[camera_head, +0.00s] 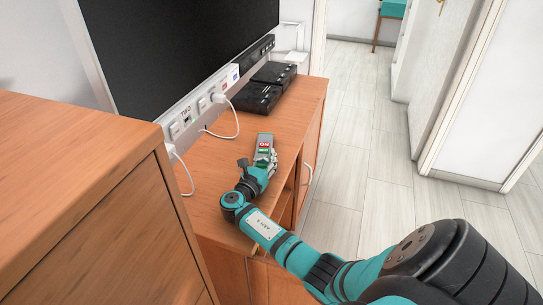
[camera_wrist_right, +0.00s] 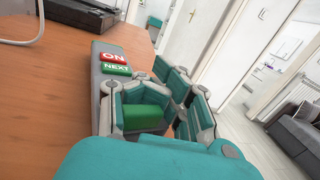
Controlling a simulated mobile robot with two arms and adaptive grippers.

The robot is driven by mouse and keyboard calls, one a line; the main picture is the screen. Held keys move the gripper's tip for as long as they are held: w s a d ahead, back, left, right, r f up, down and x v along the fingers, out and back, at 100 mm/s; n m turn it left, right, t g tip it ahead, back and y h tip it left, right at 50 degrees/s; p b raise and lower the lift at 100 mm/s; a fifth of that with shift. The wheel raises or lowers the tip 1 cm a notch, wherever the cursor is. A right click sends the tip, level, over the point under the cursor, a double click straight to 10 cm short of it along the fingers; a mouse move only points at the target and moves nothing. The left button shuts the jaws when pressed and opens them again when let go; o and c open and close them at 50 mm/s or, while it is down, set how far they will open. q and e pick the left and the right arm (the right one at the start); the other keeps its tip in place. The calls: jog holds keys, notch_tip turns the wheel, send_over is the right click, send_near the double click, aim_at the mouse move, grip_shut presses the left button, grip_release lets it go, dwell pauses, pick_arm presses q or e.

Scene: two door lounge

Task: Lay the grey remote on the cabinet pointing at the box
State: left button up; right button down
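The grey remote (camera_head: 264,141) is by the cabinet's front edge, its far end towards two black boxes. Its face, with a red ON and a green NEXT button, is up; it also shows in the right wrist view (camera_wrist_right: 109,48). My right gripper (camera_head: 264,160) is at the remote's near end. In the wrist view its fingers (camera_wrist_right: 150,105) overlap the remote's near part, with a green part between them. They hide whether they grip it and whether it touches the wood. The black boxes, back (camera_head: 274,73) and front (camera_head: 257,97), lie on the cabinet (camera_head: 222,150). My left gripper is out of view.
A white power strip (camera_head: 190,118) with plugs and white cables runs along the wall below a black screen (camera_head: 180,40). A taller wooden cabinet (camera_head: 70,170) stands at the left. Open floor (camera_head: 365,140) lies to the right. A dark sofa (camera_wrist_right: 300,125) shows in the wrist view.

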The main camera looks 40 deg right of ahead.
jog(key=shift+f, duration=0.35)
jog(key=shift+s+f+b, duration=0.1)
jog(key=shift+f+b, duration=0.05)
jog(key=shift+b, duration=0.15)
jog(key=shift+f, duration=0.1)
